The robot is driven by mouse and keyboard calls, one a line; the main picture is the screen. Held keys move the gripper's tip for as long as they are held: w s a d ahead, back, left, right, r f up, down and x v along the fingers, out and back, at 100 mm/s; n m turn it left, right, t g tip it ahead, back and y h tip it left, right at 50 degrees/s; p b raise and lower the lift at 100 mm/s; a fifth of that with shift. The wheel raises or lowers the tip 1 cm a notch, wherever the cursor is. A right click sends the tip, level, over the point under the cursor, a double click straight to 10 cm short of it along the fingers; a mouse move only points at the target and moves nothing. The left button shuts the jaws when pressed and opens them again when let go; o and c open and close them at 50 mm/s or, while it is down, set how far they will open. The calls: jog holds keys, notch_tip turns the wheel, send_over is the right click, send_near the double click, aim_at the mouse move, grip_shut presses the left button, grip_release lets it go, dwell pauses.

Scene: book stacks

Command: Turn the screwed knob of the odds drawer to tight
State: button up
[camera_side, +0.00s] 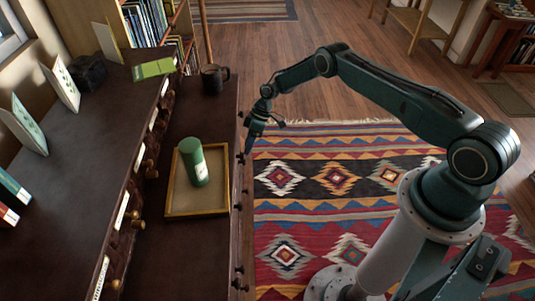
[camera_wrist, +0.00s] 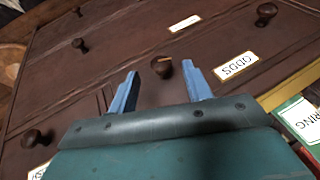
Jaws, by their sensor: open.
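The odds drawer's knob (camera_wrist: 161,68) is dark, round and wooden, with a small pale orange mark on its top. It shows in the wrist view on a dark brown drawer front, left of the white label reading "ODDS" (camera_wrist: 236,66). My gripper (camera_wrist: 160,74) is open. Its two blue fingers stand apart, one on each side of the knob in the picture, with no visible contact. In the side view my gripper (camera_side: 248,148) hangs pointing down beside the cabinet front's edge. The odds label cannot be read there.
Other dark knobs (camera_wrist: 267,12) sit on neighbouring drawers. A green and white packet (camera_wrist: 300,118) shows at the wrist view's right. A patterned rug (camera_side: 330,215) covers the floor.

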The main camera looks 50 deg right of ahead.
jog(key=v, duration=1)
jog(key=shift+r, duration=0.1)
